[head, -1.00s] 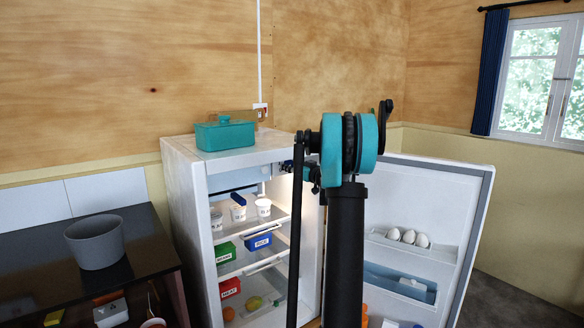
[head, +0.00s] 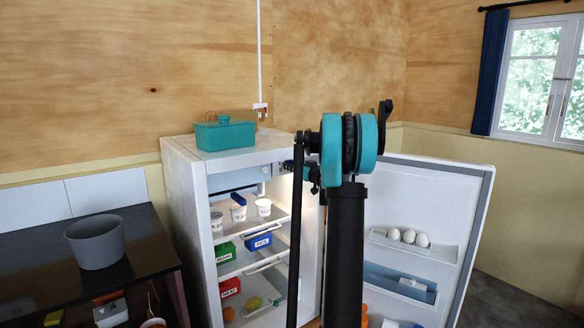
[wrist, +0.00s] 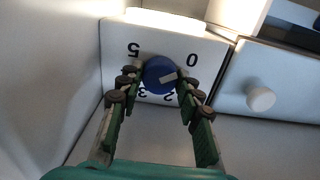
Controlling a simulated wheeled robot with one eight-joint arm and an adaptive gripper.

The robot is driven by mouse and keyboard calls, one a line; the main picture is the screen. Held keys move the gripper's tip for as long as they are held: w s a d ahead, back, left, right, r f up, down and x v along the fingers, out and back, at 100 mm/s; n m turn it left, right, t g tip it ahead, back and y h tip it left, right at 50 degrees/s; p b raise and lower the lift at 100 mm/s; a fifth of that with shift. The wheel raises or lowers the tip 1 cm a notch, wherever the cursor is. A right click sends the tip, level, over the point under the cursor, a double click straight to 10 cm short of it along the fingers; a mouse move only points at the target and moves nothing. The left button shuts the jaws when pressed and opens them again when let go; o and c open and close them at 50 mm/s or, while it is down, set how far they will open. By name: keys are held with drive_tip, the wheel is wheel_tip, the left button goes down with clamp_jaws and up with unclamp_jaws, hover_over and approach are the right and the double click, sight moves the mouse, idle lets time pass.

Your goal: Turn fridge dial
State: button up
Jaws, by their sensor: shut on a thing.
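The fridge dial (wrist: 158,75) is a round blue knob with a pale pointer bar, on a white panel marked with numbers including 0, 2, 3 and 5. In the wrist view its pointer lies toward the right and slightly up, on the 0 and 2 side. My gripper (wrist: 159,80) has a finger on each side of the dial and is shut on it. The white fridge (head: 182,200) stands with its door (head: 420,215) open to the right. In the head view my arm hides the gripper's tips and the dial.
Cups, labelled boxes and fruit sit on the fridge shelves. Eggs (head: 408,237) are in the door rack. A teal box (head: 225,135) stands on the fridge top. A white round knob (wrist: 261,99) is on a panel right of the dial. A grey pot (head: 95,243) stands on the dark counter at left.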

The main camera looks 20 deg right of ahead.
drive_tip(key=n, duration=3.2)
drive_tip(key=shift+n, duration=0.4)
idle(0.3)
idle(0.5)
drive_tip(key=o, duration=1.2)
drive_tip(key=shift+c, duration=0.2)
